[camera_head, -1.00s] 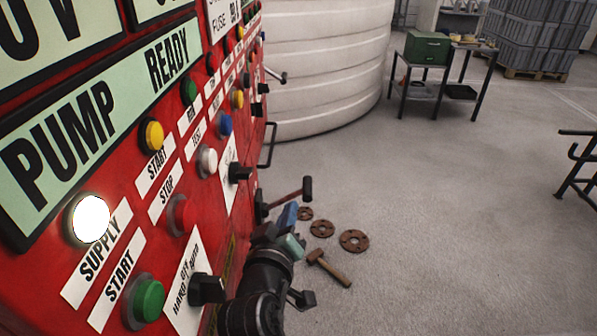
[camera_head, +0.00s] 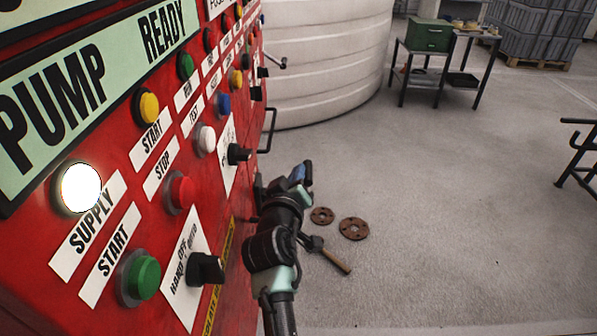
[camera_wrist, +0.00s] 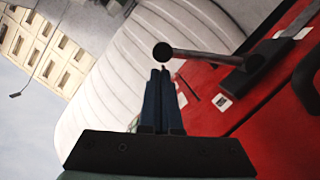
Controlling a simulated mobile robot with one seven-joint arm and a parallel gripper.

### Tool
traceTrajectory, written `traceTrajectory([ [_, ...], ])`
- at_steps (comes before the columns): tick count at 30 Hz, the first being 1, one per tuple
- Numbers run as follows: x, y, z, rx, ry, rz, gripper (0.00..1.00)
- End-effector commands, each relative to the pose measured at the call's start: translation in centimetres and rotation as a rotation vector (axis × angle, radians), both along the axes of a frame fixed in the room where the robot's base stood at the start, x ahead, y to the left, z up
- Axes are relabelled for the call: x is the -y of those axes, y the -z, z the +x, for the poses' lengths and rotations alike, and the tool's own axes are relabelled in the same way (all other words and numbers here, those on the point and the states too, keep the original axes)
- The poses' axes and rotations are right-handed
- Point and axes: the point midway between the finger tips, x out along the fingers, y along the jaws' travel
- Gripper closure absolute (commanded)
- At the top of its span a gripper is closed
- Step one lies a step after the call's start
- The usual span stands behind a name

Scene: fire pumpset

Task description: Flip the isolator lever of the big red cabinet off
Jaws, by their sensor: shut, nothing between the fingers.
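The big red cabinet (camera_head: 120,190) fills the left of the head view, and its red face (camera_wrist: 225,80) is at the right of the wrist view. The isolator lever (camera_wrist: 205,55) shows in the wrist view as a rod with a round dark knob, reaching left from a black base on the cabinet. In the head view my arm hides most of it. My gripper (camera_head: 303,172) is beside the cabinet's lower edge. In the wrist view my gripper (camera_wrist: 160,72) has its fingers together and empty, with the tips close by the knob; I cannot tell whether they touch.
Another handle (camera_head: 278,62) sticks out farther along the cabinet. A white ribbed tank (camera_head: 325,60) stands behind. Rusty flanges (camera_head: 354,229) and a hammer (camera_head: 335,262) lie on the floor. A green box (camera_head: 428,34) sits on a table at the back.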

Motion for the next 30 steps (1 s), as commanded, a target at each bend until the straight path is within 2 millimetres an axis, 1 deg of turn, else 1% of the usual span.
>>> traceTrajectory([
  [3,0.11,0.18,0.88,0.000,0.000,-0.001,1.00],
  [7,0.15,0.25,1.25,-0.001,-0.001,0.000,1.00],
  [20,0.22,0.31,1.29,0.000,-0.001,0.005,1.00],
  [30,0.74,0.88,1.28,-0.002,0.001,0.065,1.00],
])
